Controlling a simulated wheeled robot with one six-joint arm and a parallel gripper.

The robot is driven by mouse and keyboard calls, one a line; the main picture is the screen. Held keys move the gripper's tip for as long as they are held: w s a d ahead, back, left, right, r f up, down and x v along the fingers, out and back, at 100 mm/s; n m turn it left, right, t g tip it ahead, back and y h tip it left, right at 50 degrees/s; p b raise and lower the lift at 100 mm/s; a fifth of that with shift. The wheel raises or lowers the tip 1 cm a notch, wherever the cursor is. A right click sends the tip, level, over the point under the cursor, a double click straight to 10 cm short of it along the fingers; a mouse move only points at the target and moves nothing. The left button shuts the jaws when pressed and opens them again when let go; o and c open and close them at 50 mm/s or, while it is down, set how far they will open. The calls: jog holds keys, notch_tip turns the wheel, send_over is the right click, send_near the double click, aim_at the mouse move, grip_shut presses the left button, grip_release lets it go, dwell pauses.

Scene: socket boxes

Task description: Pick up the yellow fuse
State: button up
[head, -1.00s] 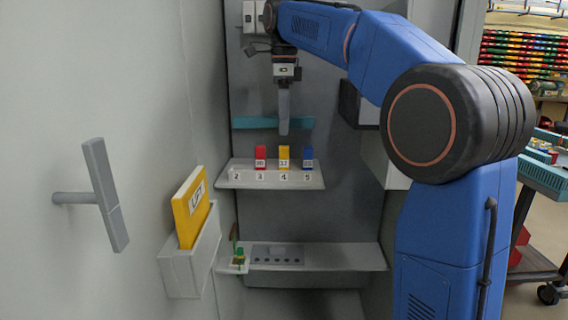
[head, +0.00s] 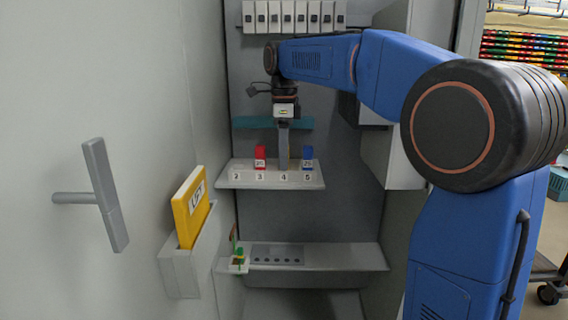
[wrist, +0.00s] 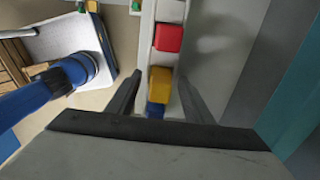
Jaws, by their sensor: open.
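The yellow fuse (wrist: 160,80) shows in the wrist view between the two fingertips of my gripper (head: 283,165). The fingers stand apart, one on each side of it; I cannot tell whether either touches it. In the head view my gripper points down over shelf place 4 and hides the yellow fuse. The red fuse (head: 260,153) stands to its left at place 3, and the blue fuse (head: 307,154) to its right at place 5. In the wrist view the red fuse (wrist: 169,38) is beyond the yellow one, and the blue fuse (wrist: 155,109) is nearer the gripper's body.
The fuses stand on a narrow grey shelf (head: 232,178) with numbered labels. A teal strip (head: 246,122) runs behind. Below is a ledge (head: 345,257) with a panel of holes and a small green item (head: 239,253). A yellow card (head: 190,213) sits in a holder at left.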

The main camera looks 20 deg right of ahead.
jog(key=shift+c, duration=0.6)
jog(key=c, duration=1)
jog(key=shift+o, duration=0.2)
notch_tip(320, 180, up, 10)
